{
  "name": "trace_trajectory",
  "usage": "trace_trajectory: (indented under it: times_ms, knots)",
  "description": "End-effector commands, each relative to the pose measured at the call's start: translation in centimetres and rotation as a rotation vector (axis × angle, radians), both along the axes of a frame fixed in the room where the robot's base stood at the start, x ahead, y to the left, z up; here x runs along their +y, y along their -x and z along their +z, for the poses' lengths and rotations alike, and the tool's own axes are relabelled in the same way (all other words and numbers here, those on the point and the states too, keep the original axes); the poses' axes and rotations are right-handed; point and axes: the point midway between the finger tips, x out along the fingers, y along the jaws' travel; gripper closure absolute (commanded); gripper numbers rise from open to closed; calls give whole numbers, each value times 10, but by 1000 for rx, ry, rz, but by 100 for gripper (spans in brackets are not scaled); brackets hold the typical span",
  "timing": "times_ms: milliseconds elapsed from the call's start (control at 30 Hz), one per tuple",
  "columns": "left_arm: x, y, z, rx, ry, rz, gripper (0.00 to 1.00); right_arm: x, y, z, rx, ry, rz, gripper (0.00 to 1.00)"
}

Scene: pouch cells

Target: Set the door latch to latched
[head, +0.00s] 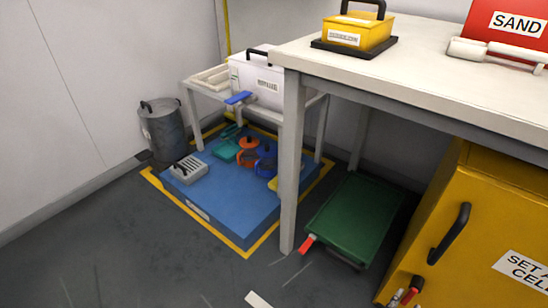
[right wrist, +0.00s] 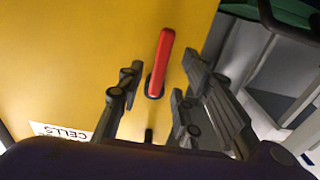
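The door latch is a red lever (right wrist: 161,62) on a dark pivot on the yellow cabinet door (right wrist: 70,60). In the right wrist view it stands nearly upright in the picture, leaning slightly right. My right gripper (right wrist: 154,88) is open, with one dark finger on each side of the lever's lower end and visible gaps between. In the head view the red latch (head: 413,287) shows low on the yellow cabinet (head: 490,200), beside small dark parts I cannot make out clearly. My left gripper is not in view.
A black door handle (head: 450,233) sticks out above the latch. A green flat cart (head: 355,215) lies left of the cabinet, under the white table (head: 440,65). A blue platform (head: 225,200) with several items is further left. Open grey floor lies in front.

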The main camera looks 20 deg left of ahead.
Motion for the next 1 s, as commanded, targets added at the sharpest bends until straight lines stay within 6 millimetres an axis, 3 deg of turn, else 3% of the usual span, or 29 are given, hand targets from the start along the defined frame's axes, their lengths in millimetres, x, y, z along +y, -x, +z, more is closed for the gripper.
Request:
trace_trajectory:
  times_ms: [233, 600, 867, 1000]
  knots:
    - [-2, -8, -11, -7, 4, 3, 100, -10, -34, -2, 1, 2, 1, 67]
    - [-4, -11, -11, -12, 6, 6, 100, -13, -42, 0, 0, 1, 0, 67]
    - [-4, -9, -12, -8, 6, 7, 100, -13, -42, 0, 0, 1, -2, 99]
    - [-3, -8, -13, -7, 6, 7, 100, -14, -41, 0, 0, 1, -4, 100]
